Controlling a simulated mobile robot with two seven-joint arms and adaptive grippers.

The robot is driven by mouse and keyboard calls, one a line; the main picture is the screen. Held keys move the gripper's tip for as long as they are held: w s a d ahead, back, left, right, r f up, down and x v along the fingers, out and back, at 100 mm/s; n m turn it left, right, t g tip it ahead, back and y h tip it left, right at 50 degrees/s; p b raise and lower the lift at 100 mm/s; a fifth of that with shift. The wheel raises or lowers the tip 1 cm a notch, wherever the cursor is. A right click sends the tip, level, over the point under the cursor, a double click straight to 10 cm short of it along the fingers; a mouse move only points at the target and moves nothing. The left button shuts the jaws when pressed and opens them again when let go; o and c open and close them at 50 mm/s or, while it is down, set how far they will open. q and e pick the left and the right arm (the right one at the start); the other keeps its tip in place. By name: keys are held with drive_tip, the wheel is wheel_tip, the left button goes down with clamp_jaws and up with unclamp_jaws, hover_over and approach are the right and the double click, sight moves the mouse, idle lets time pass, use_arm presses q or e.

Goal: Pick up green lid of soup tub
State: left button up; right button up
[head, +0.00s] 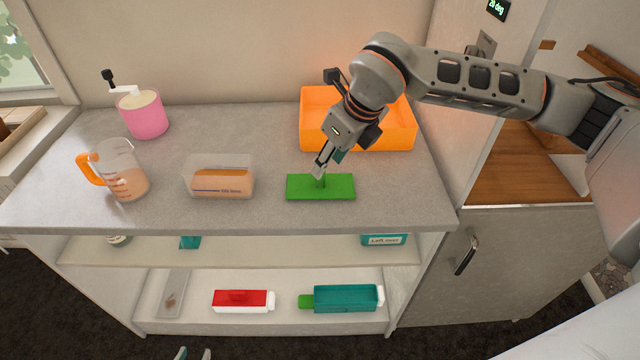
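The green lid (337,191) is a flat rectangle with a small raised grip, lying on the grey worktop. The clear soup tub (218,180) stands to its left, uncovered, with orange-brown contents and a label on its front. My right gripper (319,173) points down at the lid's grip, its fingertips at or against it. The fingers are seen nearly edge-on, so I cannot tell whether they are closed on the grip. My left gripper (193,354) shows only its fingertips at the bottom edge, apart and empty.
An orange bin (407,128) stands behind the lid, partly hidden by my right arm. A measuring jug (125,172) and a pink pot (142,118) stand on the left. Shelves below hold a red box (240,298) and a teal box (345,298).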

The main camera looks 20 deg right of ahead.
sight(320, 181)
drive_tip(key=shift+w+a+f, duration=0.1)
drive_tip(key=shift+a+f, duration=0.2)
drive_tip(key=shift+f, duration=0.3)
drive_tip(key=x, duration=0.4)
drive_tip(key=shift+a+p, duration=0.2)
drive_tip(key=shift+p, duration=0.15)
clamp_jaws()
